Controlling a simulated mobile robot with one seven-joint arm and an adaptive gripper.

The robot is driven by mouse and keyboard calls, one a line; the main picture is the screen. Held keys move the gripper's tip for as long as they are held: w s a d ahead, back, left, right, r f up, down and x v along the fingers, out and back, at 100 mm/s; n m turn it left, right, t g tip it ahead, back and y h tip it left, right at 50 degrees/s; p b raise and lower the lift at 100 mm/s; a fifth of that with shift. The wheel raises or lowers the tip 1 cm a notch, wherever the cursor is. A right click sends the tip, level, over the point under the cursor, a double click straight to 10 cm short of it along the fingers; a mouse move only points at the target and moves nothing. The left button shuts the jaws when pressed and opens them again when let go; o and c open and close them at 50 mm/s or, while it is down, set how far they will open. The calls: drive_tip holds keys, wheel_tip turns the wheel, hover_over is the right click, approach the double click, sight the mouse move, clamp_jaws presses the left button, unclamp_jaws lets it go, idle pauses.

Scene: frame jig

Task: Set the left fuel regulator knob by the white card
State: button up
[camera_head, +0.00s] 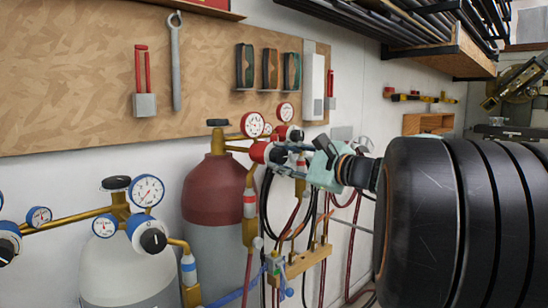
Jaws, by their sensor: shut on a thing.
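A red-trimmed fuel regulator (259,152) sits on the brass fitting of the dark red-topped cylinder (213,187). My gripper (279,154) reaches in from the right and is shut on the dark knob at the front of this regulator. The fingers hide most of the knob, so its setting and any mark cannot be read. A second red regulator (283,132) sits just behind. A tall white panel (314,86) hangs at the board's right end; whether it is the white card is unclear, and no writing on it is readable.
Red-ringed gauges (252,124) stand close above the gripper. Hoses and a brass manifold (303,261) hang below it. A white cylinder (128,268) with blue-ringed regulators (150,239) stands at the left. Tools hang on the wooden board (75,75).

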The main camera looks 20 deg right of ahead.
drive_tip(key=o, duration=1.2)
drive_tip(key=shift+c, duration=0.2)
drive_tip(key=v, duration=1.2)
